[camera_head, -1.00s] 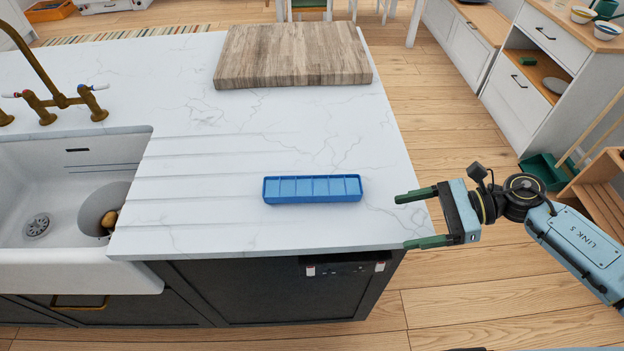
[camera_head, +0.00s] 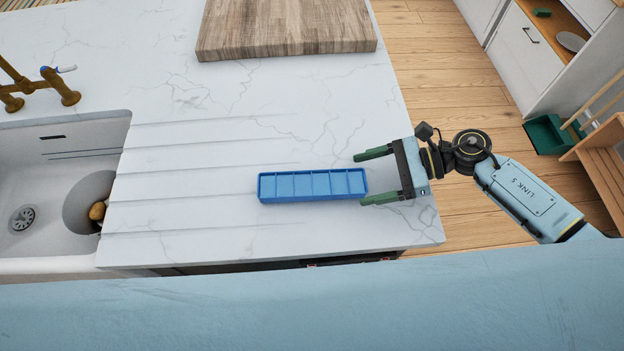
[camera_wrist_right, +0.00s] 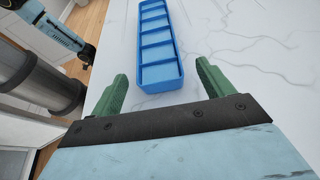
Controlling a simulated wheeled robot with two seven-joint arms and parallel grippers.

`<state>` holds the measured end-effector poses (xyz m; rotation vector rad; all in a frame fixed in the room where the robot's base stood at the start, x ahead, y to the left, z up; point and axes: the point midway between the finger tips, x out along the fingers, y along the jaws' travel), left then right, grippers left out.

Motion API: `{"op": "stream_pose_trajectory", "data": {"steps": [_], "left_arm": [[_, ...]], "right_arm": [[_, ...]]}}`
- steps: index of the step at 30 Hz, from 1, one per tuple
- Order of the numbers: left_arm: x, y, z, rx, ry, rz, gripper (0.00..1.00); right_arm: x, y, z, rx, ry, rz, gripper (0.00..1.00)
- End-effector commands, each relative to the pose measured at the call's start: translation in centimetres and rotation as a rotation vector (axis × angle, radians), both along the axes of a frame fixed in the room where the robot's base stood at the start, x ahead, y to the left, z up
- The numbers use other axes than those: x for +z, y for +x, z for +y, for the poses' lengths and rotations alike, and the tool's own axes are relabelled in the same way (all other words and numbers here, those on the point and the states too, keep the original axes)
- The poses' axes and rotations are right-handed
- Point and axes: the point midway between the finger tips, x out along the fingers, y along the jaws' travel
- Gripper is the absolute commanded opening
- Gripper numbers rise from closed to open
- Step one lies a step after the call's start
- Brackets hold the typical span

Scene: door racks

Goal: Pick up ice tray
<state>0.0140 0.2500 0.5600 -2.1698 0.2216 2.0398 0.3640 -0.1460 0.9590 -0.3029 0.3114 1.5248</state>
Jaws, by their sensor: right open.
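The blue ice tray (camera_head: 312,186) lies flat on the white marble counter, long side across the view, with a single row of several compartments. My right gripper (camera_head: 368,177) is open just right of the tray's right end, its two green fingers pointing left at it. In the right wrist view the tray (camera_wrist_right: 160,50) lies ahead of the open fingers (camera_wrist_right: 160,88), its near end roughly between their tips. Nothing is held, and I cannot tell whether a finger touches the tray. My left gripper is not in the head view.
A wooden cutting board (camera_head: 286,30) lies at the back of the counter (camera_head: 200,95). A white sink (camera_head: 60,160) with a brass faucet (camera_head: 60,85) is at the left. The counter around the tray is clear. A green bin (camera_head: 548,134) stands on the floor at the right.

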Motion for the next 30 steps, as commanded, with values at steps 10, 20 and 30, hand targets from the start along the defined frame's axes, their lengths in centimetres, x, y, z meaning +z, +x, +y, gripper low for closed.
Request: {"op": "stream_pose_trajectory", "data": {"steps": [10,20,30], "left_arm": [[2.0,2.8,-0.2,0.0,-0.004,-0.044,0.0],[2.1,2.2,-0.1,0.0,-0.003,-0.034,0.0],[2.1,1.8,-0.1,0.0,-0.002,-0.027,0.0]], "right_arm": [[-0.8,-0.1,4.0,0.0,0.004,0.002,0.8],[-1.7,0.0,5.3,-0.001,0.0,0.0,0.8],[-1.7,-0.1,5.3,0.0,0.0,0.001,0.45]]}}
